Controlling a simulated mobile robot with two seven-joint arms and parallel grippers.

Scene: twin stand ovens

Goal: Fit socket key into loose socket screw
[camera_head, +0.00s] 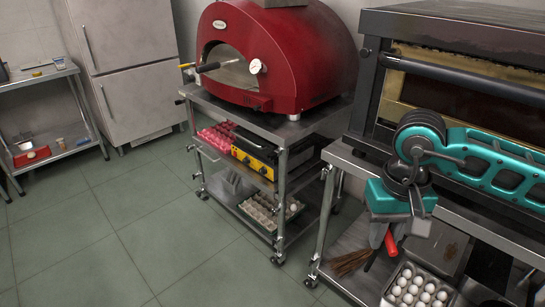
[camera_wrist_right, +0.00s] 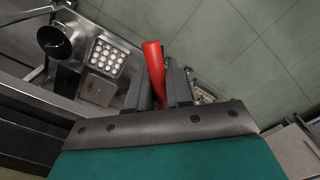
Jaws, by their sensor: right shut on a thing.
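My right gripper (camera_head: 388,231) hangs at the right in the head view, in front of the steel oven's stand, pointing down. It is shut on a red-handled tool, seemingly the socket key (camera_head: 391,244). In the right wrist view the red handle (camera_wrist_right: 153,62) sticks out between the dark fingers (camera_wrist_right: 170,88), tilted slightly. The key's working end is hidden or too small to make out. I cannot pick out the loose socket screw in either view. My left gripper is not in view.
The black and steel oven (camera_head: 470,75) stands at the right on a steel stand. A tray of eggs (camera_head: 417,287) sits on its lower shelf. The red domed oven (camera_head: 285,50) stands on a wheeled stand (camera_head: 320,119). The green tiled floor (camera_head: 130,230) at left is clear.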

